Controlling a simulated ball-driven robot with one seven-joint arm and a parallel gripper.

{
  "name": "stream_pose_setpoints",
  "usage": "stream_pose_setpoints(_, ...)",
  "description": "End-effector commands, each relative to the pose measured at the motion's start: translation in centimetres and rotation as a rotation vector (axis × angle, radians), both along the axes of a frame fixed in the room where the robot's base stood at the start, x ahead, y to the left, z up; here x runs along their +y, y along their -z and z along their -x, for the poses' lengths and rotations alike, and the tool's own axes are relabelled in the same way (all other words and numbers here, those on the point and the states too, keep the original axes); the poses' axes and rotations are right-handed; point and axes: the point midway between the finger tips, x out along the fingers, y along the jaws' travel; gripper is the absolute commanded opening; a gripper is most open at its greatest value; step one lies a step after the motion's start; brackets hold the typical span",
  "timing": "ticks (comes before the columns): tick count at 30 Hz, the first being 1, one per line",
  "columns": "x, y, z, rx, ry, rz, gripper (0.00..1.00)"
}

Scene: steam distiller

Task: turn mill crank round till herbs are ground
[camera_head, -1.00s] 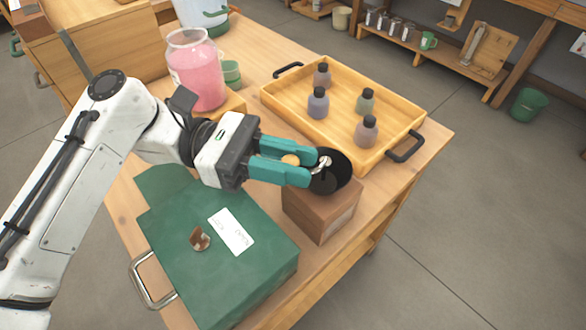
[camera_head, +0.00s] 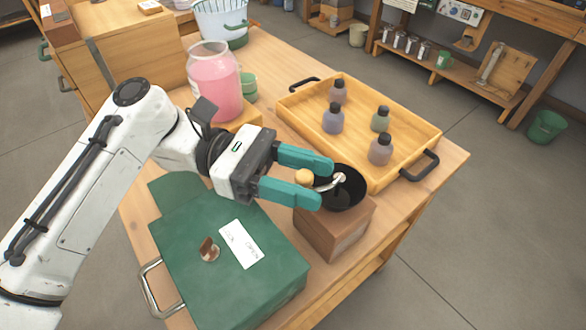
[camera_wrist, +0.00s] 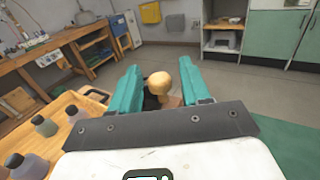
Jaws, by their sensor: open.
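The mill is a brown wooden block (camera_head: 338,232) with a black bowl (camera_head: 350,199) on top, at the table's front right in the head view. Its metal crank (camera_head: 333,182) reaches left from the bowl's centre and ends in a tan round knob (camera_head: 304,177). My gripper (camera_head: 326,183) has teal fingers, spread open, with the knob between them and clear gaps on both sides. In the wrist view the knob (camera_wrist: 159,83) shows between the open fingers, hiding most of the bowl. I cannot see any herbs in the bowl.
A wooden tray (camera_head: 414,174) with several small bottles stands behind the mill. A green case (camera_head: 200,281) with a white label lies in front, below my arm. A jar of pink liquid (camera_head: 216,89) stands at the back left.

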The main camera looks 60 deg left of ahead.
Motion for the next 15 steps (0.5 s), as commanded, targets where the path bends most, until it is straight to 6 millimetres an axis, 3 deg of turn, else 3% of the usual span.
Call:
stream_pose_setpoints(7,0.8,-0.1,0.7,-0.001,-0.003,0.0,0.47)
stream_pose_setpoints(15,4.1,-0.1,4.0,-0.002,-0.003,0.002,0.47)
